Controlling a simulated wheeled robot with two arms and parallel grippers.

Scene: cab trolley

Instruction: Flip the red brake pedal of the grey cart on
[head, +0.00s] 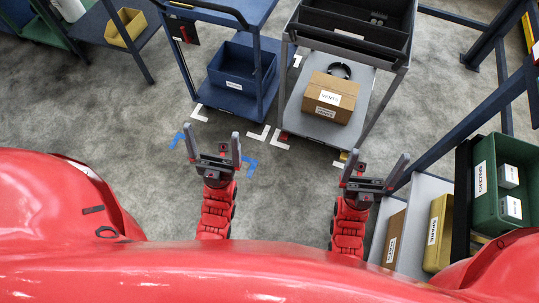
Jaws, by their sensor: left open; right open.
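The grey cart (292,117) stands ahead, right of centre. A small red piece (284,136), which looks like its brake pedal, shows low at the cart's near left corner. It is too small to tell which way it is tipped. My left gripper (212,144) is open and empty over the floor, left of and nearer than the red piece. My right gripper (378,165) is open and empty, to the right of and nearer than the red piece. Neither gripper touches the cart in this view.
The grey cart carries a cardboard box (330,97) and a black ring (340,70). A blue cart (228,103) with a blue bin (242,70) stands left of it. A shelf with a green bin (509,180) is at right. Carpet with white and blue marks is clear in front.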

